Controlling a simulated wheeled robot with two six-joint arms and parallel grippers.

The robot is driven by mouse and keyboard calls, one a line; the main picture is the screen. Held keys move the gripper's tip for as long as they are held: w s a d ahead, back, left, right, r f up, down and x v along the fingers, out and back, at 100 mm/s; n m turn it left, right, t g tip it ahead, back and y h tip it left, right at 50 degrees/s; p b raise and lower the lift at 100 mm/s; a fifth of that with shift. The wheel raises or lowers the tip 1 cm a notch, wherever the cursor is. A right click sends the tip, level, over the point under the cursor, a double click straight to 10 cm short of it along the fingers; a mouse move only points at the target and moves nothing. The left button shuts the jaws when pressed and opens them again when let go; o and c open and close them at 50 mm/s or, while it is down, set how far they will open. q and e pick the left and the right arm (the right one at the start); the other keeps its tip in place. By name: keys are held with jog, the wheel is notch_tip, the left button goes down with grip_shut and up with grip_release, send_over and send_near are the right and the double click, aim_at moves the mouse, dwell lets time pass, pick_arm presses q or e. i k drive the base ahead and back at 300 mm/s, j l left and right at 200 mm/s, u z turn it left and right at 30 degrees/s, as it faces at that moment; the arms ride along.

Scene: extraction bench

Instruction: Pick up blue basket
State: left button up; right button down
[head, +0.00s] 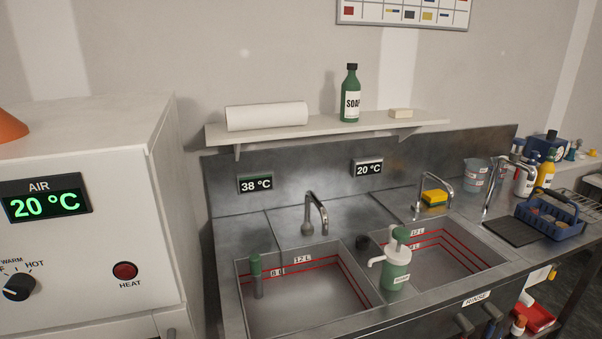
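The blue basket (551,219) stands on the steel counter at the far right of the head view, to the right of the sinks. It has a raised handle and holds several small items that are too small to make out. It sits beside a dark flat mat. Neither of my grippers shows in this view.
Two sink basins (300,295) lie left of the basket, with curved taps behind. A green pump bottle (397,268) stands between them. A dark mat (512,230), a yellow bottle (546,175) and a wire rack (582,203) are near the basket. A white heater cabinet (90,240) fills the left.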

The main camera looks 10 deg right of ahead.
aim_at(522, 212)
jog(key=z, duration=1.9)
jog(key=i+l+z, duration=0.35)
jog(key=i, duration=0.15)
jog(key=i+l+z, duration=0.2)
jog(key=i, duration=0.4)
jog(key=i+l+z, duration=0.2)
jog(key=i, duration=0.45)
jog(key=i+l+z, duration=0.25)
jog(key=i, duration=0.35)
jog(key=i+u, duration=0.45)
jog(key=i+l+u, duration=0.2)
jog(key=u, duration=0.25)
jog(key=i+l+u, duration=0.3)
jog(key=u, duration=0.15)
jog(key=i+l+u, duration=0.3)
jog(key=u, duration=0.15)
